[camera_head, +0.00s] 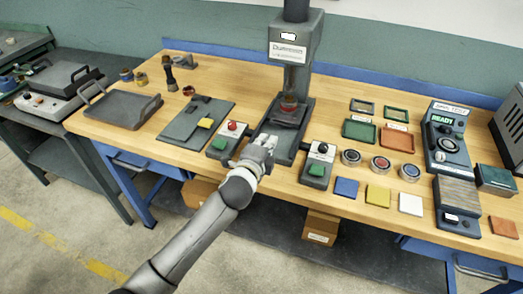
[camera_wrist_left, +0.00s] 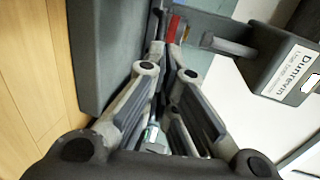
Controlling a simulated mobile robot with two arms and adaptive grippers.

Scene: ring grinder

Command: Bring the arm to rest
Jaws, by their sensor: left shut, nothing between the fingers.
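My left arm comes in from the bottom left of the head view. Its left gripper (camera_head: 265,146) is over the front of the ring grinder's dark base (camera_head: 300,144), between two small control boxes. The gripper's fingers (camera_wrist_left: 170,60) are together with nothing between them in the left wrist view. The grinder's grey head (camera_head: 295,38) stands above and behind the gripper, and its labelled side (camera_wrist_left: 290,75) shows at the right of the wrist view. Whether the gripper touches the base cannot be told. My right gripper does not show.
A control box with a red knob (camera_head: 231,128) stands left of the gripper, and one with a black knob (camera_head: 321,149) stands right. A grey tray (camera_head: 122,108) is at the left. Round tins, coloured tiles and a READY device (camera_head: 446,131) fill the right. Open floor lies in front of the bench.

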